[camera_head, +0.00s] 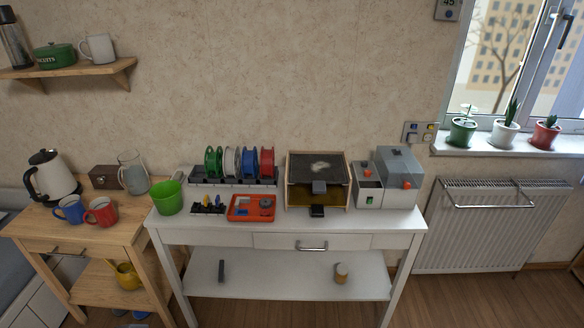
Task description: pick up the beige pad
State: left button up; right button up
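I cannot clearly make out a beige pad. A pale, irregular patch (320,167) shows on the dark top panel of a wooden-framed box (290,198) on the white table. I cannot tell whether it is a pad. A small grey block and a black block are at the front of that box. A small tan-and-white cylinder (342,272) stands on the table's lower shelf. Neither of my grippers is in view.
The white table (222,237) also holds a green bucket (168,198), several coloured spools (248,162), an orange-red tray (238,215) with small parts, and a grey machine (398,178). A wooden side table (75,238) with mugs and a kettle stands left. A radiator (480,235) is right.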

aim_at(180, 177)
jog(key=i+j+z, duration=0.15)
jog(key=j, duration=0.2)
jog(key=i+j+z, duration=0.1)
jog(key=j, duration=0.3)
jog(key=i+j+z, duration=0.15)
jog(key=j, duration=0.25)
jog(key=i+j+z, duration=0.1)
jog(key=j, duration=0.3)
jog(key=i+j+z, duration=0.25)
jog(key=i+j, duration=0.2)
jog(key=j, duration=0.25)
jog(key=i+j+z, duration=0.15)
jog(key=j, duration=0.25)
jog(key=i, duration=0.05)
